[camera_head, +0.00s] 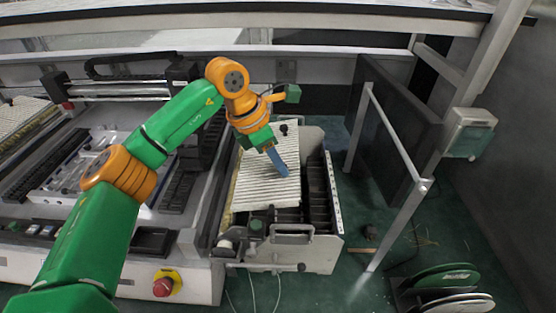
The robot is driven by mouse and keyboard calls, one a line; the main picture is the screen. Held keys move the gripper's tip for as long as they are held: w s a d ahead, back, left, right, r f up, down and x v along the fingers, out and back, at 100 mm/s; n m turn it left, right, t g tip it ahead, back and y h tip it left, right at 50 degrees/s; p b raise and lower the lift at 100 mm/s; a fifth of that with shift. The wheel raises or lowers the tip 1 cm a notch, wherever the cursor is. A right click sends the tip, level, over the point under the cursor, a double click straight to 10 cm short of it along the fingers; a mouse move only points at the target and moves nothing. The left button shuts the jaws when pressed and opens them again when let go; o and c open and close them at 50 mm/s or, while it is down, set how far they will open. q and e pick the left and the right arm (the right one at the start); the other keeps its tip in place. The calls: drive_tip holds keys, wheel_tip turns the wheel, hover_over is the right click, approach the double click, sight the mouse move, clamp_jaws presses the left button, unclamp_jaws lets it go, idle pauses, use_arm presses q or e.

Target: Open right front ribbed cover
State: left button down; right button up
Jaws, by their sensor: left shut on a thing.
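The ribbed cover (254,190) is a pale, slatted panel lying over the left and middle of the box-like feeder unit (323,252) right of centre. Dark slots show uncovered along its right side and front. My left arm reaches in from the left, and my left gripper (278,168), with blue fingers, points down at the cover's right part. Its fingers are together at the cover; the exact gripped edge is too small to make out. My right gripper is not in view.
A grey-framed dark panel (392,125) stands right of the unit. Cable reels (440,280) lie on the green floor at lower right. A red emergency button (162,287) is at front left. The machine bed (85,165) fills the left, and a beam crosses behind.

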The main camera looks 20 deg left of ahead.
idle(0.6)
use_arm(q)
drive_tip(key=shift+s+a+r+t+h+b, duration=0.15)
drive_tip(key=shift+a+r+t+h+b, duration=0.15)
drive_tip(key=shift+a+r+h+b, duration=0.4)
drive_tip(key=a+h+b, duration=0.1)
drive_tip(key=a+r+t+h+b, duration=0.1)
drive_tip(key=s+a+r+h+b, duration=0.1)
drive_tip(key=a+h, duration=0.1)
drive_tip(key=shift+s+r, duration=0.1)
drive_tip(key=shift+r, duration=0.05)
drive_tip(key=s+a+n+t+h+b, duration=0.1)
drive_tip(key=s+a+t+h+b, duration=0.1)
drive_tip(key=a+h+b, duration=0.6)
drive_tip(key=shift+s+a+r+t, duration=0.3)
drive_tip(key=shift+a+t, duration=0.25)
drive_tip(key=shift+t, duration=0.25)
drive_tip(key=c, duration=0.7)
unclamp_jaws()
drive_tip(key=shift+o, duration=0.2)
